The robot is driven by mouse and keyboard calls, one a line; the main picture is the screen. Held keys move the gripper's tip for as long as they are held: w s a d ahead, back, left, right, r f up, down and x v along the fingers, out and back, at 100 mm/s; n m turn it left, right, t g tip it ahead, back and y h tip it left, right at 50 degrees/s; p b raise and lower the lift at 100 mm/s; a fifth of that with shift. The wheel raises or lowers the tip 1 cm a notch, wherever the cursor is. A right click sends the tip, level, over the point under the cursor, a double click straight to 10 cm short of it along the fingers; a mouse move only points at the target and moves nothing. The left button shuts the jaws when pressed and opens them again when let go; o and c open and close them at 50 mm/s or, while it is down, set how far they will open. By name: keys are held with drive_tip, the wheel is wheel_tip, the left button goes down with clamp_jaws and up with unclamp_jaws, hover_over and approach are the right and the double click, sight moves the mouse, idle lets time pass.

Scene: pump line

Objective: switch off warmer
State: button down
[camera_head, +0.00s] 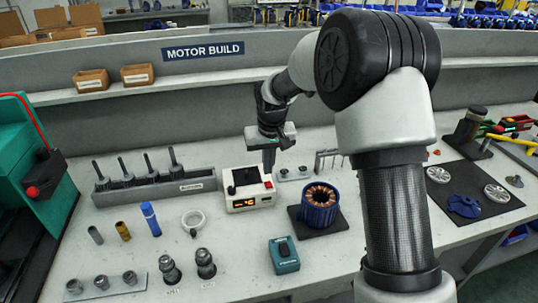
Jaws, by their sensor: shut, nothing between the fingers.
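The warmer, a small white box (236,203) with a dark patch on top and a lit orange display, stands mid-bench. A small red part (268,185) shows at its upper right edge. My gripper (269,168) points down at the warmer's right rear corner, fingers together and empty. I cannot tell whether the fingertips touch the box. They partly cover what lies behind that corner.
A blue motor stator (319,207) on a dark mat stands right of the warmer. A teal device (284,256) lies in front. A grey rack with upright rods (150,190) stands to the left. My arm hides part of the right bench.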

sight(269, 186)
drive_tip(key=shift+s+d+f, duration=0.1)
drive_tip(key=shift+s+f, duration=0.1)
drive_tip(key=shift+f, duration=0.7)
drive_tip(key=shift+s+f, duration=0.2)
drive_tip(key=shift+f, duration=0.7)
drive_tip(key=f+b, duration=0.1)
drive_tip(key=b, duration=0.2)
drive_tip(key=shift+s+f+t+b, duration=0.25)
drive_tip(key=shift+f+t+b, duration=0.1)
drive_tip(key=shift+t+b, duration=0.05)
drive_tip(key=shift+r, duration=0.45)
drive_tip(key=shift+w, duration=0.1)
drive_tip(key=shift+w+r+p, duration=0.15)
drive_tip(key=shift+w+p, duration=0.25)
drive_tip(key=shift+w, duration=0.25)
